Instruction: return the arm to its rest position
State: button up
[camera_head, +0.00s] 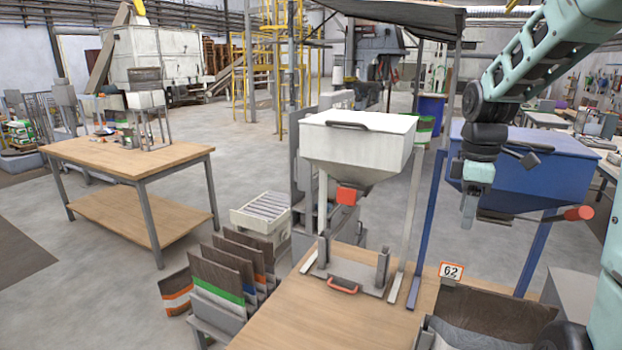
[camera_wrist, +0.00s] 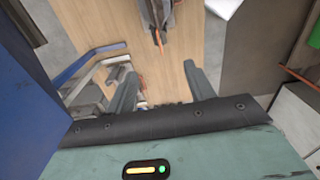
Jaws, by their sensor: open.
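My arm comes in from the upper right of the head view, bent, with its wrist pointing down. My gripper (camera_head: 468,212) hangs in front of the blue hopper (camera_head: 525,172), to the right of the white hopper (camera_head: 358,140). In the wrist view my gripper (camera_wrist: 163,88) shows two dark fingers spread apart with nothing between them. Below them lies the wooden table top (camera_wrist: 188,35). Whether the gripper touches the blue hopper cannot be told.
A bench (camera_head: 255,335) stands below, with a clamp base with an orange handle (camera_head: 342,286) under the white hopper. A sign reading 62 (camera_head: 451,271) stands at its right. Folded bags (camera_head: 220,275) stand at its left. A wooden table (camera_head: 130,155) is farther left, with open floor between.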

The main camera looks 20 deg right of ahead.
jog(key=a+f+b, duration=0.2)
jog(key=a+f, duration=0.2)
jog(key=a, duration=0.8)
jog(key=a+f+b, duration=0.3)
jog(key=a, duration=0.8)
jog(key=s+a+f+b, duration=0.1)
jog(key=s+a+f, duration=0.2)
jog(key=s+a, duration=0.4)
jog(key=s+a+f+b, duration=0.2)
jog(key=s+a+f, duration=0.2)
jog(key=s+a, duration=0.4)
jog(key=shift+y+b, duration=0.3)
jog(key=shift+w, duration=0.1)
